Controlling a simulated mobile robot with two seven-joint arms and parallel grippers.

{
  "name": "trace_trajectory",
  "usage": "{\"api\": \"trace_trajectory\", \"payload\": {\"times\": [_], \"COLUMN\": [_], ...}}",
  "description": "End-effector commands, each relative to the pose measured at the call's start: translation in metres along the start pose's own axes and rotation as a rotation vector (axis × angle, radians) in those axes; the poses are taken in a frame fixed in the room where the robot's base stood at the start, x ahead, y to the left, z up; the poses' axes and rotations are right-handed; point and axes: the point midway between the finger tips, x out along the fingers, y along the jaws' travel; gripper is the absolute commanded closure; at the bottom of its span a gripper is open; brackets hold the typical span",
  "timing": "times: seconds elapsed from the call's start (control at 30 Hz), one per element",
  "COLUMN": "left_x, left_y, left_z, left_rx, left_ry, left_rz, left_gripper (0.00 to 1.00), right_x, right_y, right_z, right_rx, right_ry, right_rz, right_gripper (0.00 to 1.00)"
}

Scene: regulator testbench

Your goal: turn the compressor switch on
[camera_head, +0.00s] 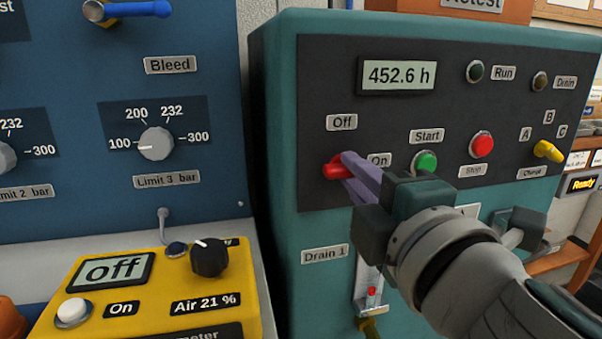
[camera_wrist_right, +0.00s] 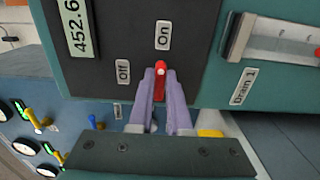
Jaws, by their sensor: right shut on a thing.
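The compressor switch is a red rotary handle (camera_head: 333,169) on the dark panel of the teal cabinet, with an Off label (camera_head: 341,122) above it and an On label (camera_head: 379,160) to its right. It also shows in the right wrist view (camera_wrist_right: 160,68), lying in line with the On label (camera_wrist_right: 163,36), its white-marked end toward that label. My right gripper (camera_head: 352,168) is shut on the handle, its purple fingers on both sides of it. They hide part of the handle in the head view. My left gripper is not in view.
Start (camera_head: 425,162) and stop (camera_head: 481,145) buttons and a yellow selector (camera_head: 548,151) are right of the switch. A yellow meter box (camera_head: 150,295) stands at lower left before a blue panel (camera_head: 60,180). A Drain 1 gauge (camera_head: 370,285) is below the switch.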

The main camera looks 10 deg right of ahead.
Motion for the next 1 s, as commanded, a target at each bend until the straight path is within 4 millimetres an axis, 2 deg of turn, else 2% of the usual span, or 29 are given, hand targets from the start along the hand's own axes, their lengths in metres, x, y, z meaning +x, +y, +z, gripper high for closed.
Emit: {"api": "trace_trajectory", "payload": {"times": [0.33,0.37,0.6,0.87,1.0], "left_x": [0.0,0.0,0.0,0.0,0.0], "left_y": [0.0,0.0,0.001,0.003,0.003], "left_z": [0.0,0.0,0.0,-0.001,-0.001], "left_rx": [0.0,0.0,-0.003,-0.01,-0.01], "left_ry": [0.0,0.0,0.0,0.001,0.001], "left_rz": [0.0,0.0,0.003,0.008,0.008], "left_gripper": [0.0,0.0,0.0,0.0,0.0], "right_x": [0.0,0.0,0.0,-0.001,-0.011], "right_y": [0.0,0.0,0.0,0.0,-0.001], "right_z": [0.0,0.0,0.0,0.0,0.0], "right_rx": [0.007,0.007,0.005,0.004,0.004], "right_ry": [0.001,0.001,0.0,0.0,0.001], "right_rz": [0.0,0.0,0.0,0.0,-0.002], "right_gripper": [1.0,0.82,0.55,0.54,0.54]}}
